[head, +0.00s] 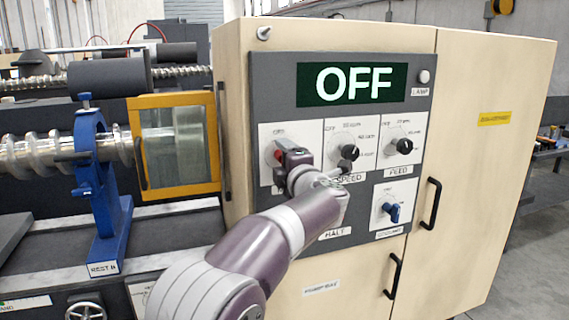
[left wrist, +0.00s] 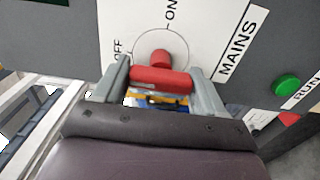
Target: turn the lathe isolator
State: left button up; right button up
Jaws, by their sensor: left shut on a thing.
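The lathe isolator is a red handle (left wrist: 160,77) on a white plate with OFF and ON marks and a MAINS label in the left wrist view. Only a bit of the red handle (head: 278,155) shows in the head view, the rest hidden by my gripper. My left gripper (head: 285,157) is at the panel, its fingers (left wrist: 158,84) on either side of the handle and shut on it. The display (head: 352,83) above reads OFF. My right gripper is in neither view.
The SPEED dial (head: 345,140), FEED dial (head: 404,146) and blue coolant knob (head: 393,212) are to the right on the panel. A green RUN button (left wrist: 286,86) is near the MAINS plate. A yellow-framed guard (head: 180,191) and blue rest (head: 109,200) stand to the left.

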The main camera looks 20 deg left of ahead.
pick_arm(q)
jog(key=o, duration=1)
jog(key=shift+c, duration=0.2)
jog(key=b+v, duration=0.2)
jog(key=v, duration=1)
jog(key=shift+s+d, duration=0.2)
jog(key=shift+s, duration=0.05)
